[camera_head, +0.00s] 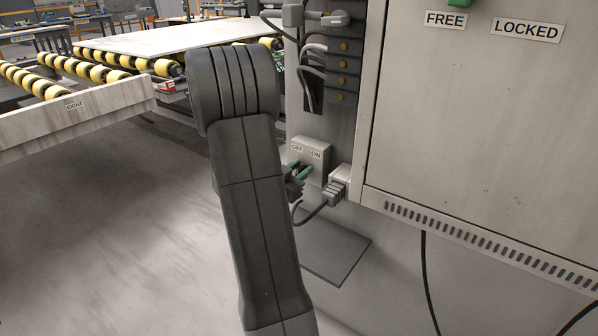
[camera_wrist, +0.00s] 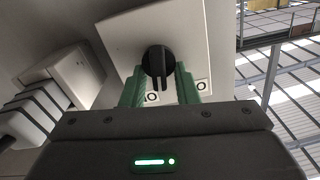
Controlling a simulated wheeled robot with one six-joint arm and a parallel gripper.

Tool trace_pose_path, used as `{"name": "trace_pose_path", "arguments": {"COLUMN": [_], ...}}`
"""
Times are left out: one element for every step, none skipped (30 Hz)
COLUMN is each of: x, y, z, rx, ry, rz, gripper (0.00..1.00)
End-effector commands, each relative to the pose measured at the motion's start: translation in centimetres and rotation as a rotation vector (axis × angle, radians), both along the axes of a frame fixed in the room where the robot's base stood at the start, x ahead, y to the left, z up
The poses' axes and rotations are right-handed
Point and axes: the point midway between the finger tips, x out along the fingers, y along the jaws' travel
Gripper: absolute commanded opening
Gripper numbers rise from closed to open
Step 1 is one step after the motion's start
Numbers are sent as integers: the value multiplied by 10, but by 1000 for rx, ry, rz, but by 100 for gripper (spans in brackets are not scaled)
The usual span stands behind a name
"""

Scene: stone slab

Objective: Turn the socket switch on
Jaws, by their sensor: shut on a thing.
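The socket box (camera_head: 309,143) is a pale box low on the cabinet side, with an OFF label (camera_head: 297,148) on the left and an ON label (camera_head: 316,154) on the right. Its black rotary switch (camera_wrist: 158,62) shows in the wrist view, with its handle pointing down toward the partly hidden labels. My gripper (camera_head: 301,168) is at the box face. In the wrist view, its green fingers (camera_wrist: 160,72) stand on both sides of the switch handle, shut on it. In the head view the switch is hidden behind the fingers.
A grey plug (camera_head: 340,183) with a cable sits just right of the box. More cables (camera_head: 313,60) and connectors are above. The large cabinet (camera_head: 480,120) with FREE and LOCKED labels stands at right. A roller conveyor (camera_head: 110,58) is at back left. The floor at left is clear.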

Motion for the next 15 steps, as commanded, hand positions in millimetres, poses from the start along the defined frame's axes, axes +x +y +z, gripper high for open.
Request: {"name": "trace_pose_path", "arguments": {"x": [0,0,-1,-1,-1,-1,-1,-2,-2,-2,-2,-2,-2,-3,-3], "y": [-1,-1,-1,-1,-2,-2,-2,-2,-3,-3,-3,-3,-3,-4,-4], "z": [-3,-3,-3,-4,-4,-4,-4,-5,-5,-5,-5,-5,-5,-6,-6], "rx": [19,33,52,68,85,110,128,146,171,190,207,231,247,264,285], "ry": [-13,-25,-39,-50,-63,-80,-94,-107,-124,-137,-150,-169,-180,-193,-208], "rz": [-1,-2,-2,-2,-2,-2,-2,-1,-1,-1,-1,-1,-1,-1,-1], "gripper": [5,5,5,5,5,5,5,5,5,5,5,5,5,5,5]}}
